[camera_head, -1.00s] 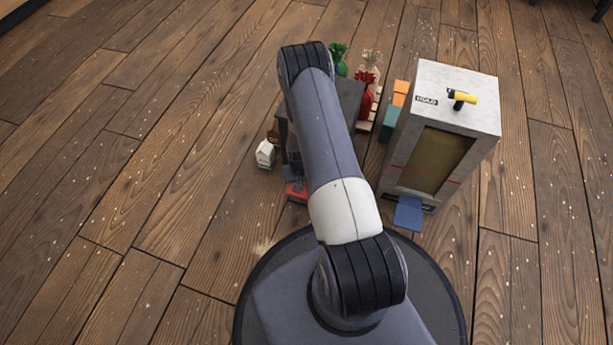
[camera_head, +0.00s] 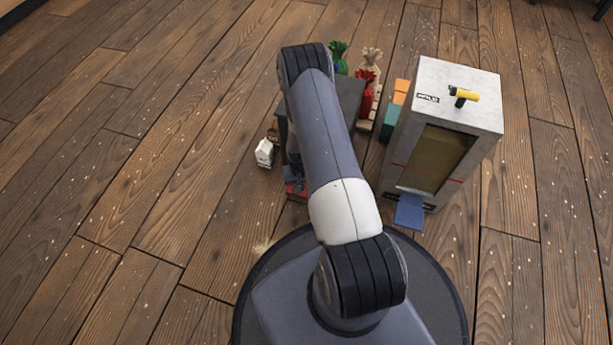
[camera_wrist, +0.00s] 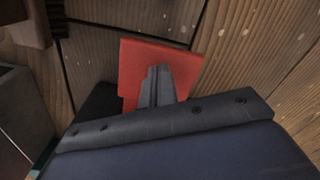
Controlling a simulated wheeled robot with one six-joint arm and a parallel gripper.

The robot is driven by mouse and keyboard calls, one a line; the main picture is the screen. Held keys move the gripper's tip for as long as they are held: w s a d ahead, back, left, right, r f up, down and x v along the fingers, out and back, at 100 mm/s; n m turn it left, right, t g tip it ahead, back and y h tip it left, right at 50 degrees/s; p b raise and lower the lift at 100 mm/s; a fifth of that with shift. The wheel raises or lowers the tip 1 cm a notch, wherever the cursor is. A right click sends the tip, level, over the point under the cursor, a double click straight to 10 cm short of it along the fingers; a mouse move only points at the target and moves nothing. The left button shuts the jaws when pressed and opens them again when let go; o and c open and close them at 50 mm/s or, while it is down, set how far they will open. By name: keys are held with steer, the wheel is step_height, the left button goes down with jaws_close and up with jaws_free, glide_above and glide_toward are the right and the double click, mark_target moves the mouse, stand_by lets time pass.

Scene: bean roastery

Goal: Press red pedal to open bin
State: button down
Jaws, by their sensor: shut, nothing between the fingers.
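The red pedal (camera_head: 297,192) shows as a small strip low in front of the dark grey bin (camera_head: 350,97), which my arm partly covers in the head view. In the wrist view the red pedal (camera_wrist: 183,62) is a flat red plate above the floor. My gripper (camera_wrist: 157,70) is shut and empty, with its fingertips over the middle of the plate. Whether they touch it or press it down I cannot tell. The bin's lid state is hidden behind my arm.
A tall grey cabinet (camera_head: 455,100) with a blue pedal (camera_head: 409,211) and a yellow-handled tool (camera_head: 464,96) on top stands at right. A white carton (camera_head: 264,153) stands left of the bin. Red (camera_head: 366,95) and green (camera_head: 338,52) sacks are behind. Floor at left is clear.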

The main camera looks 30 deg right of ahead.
steer(key=shift+f+b, duration=0.65)
steer(key=shift+f, duration=1.2)
step_height(320, 180, up, 9)
steer(key=p, duration=0.5)
steer(key=shift+r, duration=0.1)
